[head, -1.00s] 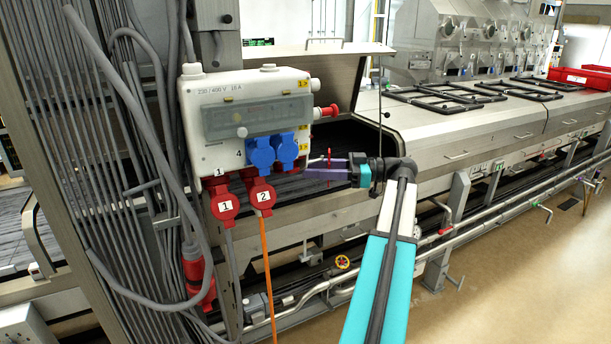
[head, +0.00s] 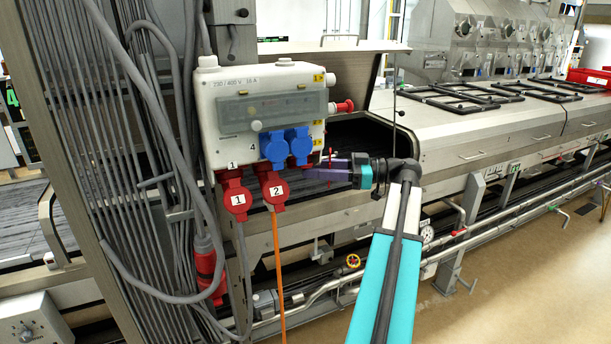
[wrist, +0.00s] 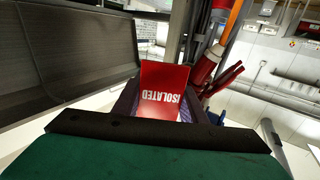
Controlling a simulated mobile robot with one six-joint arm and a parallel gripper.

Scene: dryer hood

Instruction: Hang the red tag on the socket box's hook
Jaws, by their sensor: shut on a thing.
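The red tag (wrist: 163,88) shows in the wrist view with white "ISOLATED" lettering, upside down, between my fingers. In the head view it is a thin red upright sliver (head: 330,157), seen nearly edge-on. My gripper (head: 318,173) is shut on the tag, with its purple fingers pointing left. The white socket box (head: 222,152) is on the post at left. In the head view my fingers overlap the area just below the box's lower right corner; I cannot tell the gap in depth. I cannot make out the box's hook in either view.
Two blue sockets (head: 286,146) are on the box front. Red plugs (head: 235,197) hang below it, with an orange cable (head: 279,265). A red knob (head: 345,106) sticks out from the box's right side. The steel machine (head: 450,140) stands behind my arm.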

